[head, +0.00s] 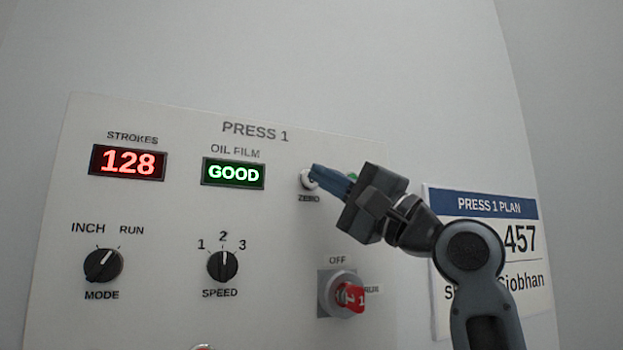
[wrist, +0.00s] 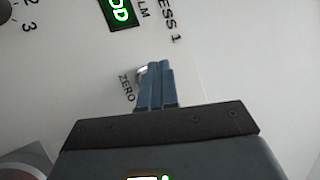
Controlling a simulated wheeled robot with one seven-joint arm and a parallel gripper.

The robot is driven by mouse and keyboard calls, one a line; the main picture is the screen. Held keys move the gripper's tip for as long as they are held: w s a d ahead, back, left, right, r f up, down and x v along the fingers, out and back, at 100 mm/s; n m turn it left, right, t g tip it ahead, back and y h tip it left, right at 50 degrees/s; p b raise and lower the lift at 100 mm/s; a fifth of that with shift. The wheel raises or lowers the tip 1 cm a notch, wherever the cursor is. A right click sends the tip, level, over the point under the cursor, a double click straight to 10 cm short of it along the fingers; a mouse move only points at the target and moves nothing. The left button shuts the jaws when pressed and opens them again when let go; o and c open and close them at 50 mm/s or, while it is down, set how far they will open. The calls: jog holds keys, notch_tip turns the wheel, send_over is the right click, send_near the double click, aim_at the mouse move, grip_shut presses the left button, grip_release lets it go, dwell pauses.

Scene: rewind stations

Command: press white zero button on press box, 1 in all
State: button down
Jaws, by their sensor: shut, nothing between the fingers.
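The press box (head: 150,225) is a pale panel marked PRESS 1. Its white zero button (head: 306,180) sits above the ZERO label, right of the green GOOD display. My gripper (head: 316,177) is shut and empty, its blue fingertips in front of the button and covering part of it. In the wrist view the shut fingers (wrist: 157,68) reach to the button (wrist: 142,72), which shows only as a pale edge beside them. I cannot tell whether the tips touch it or whether it is pushed in. The red STROKES display (head: 128,163) reads 128.
A MODE knob (head: 103,265) and a SPEED knob (head: 223,265) are lower on the panel. A red rotary switch (head: 348,297) sits below my gripper. Something green is partly hidden behind my gripper. A PRESS 1 PLAN sign (head: 490,207) is at right, partly behind my arm.

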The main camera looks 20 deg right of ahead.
jog(key=shift+w, duration=0.15)
jog(key=shift+w, duration=0.3)
jog(key=shift+w, duration=0.35)
dwell(0.9)
jog(key=shift+s, duration=0.1)
jog(key=shift+s+p, duration=0.4)
jog(key=shift+s, duration=0.3)
jog(key=s+p, duration=0.1)
jog(key=s, duration=0.4)
jog(key=shift+p, duration=0.3)
dwell(0.9)
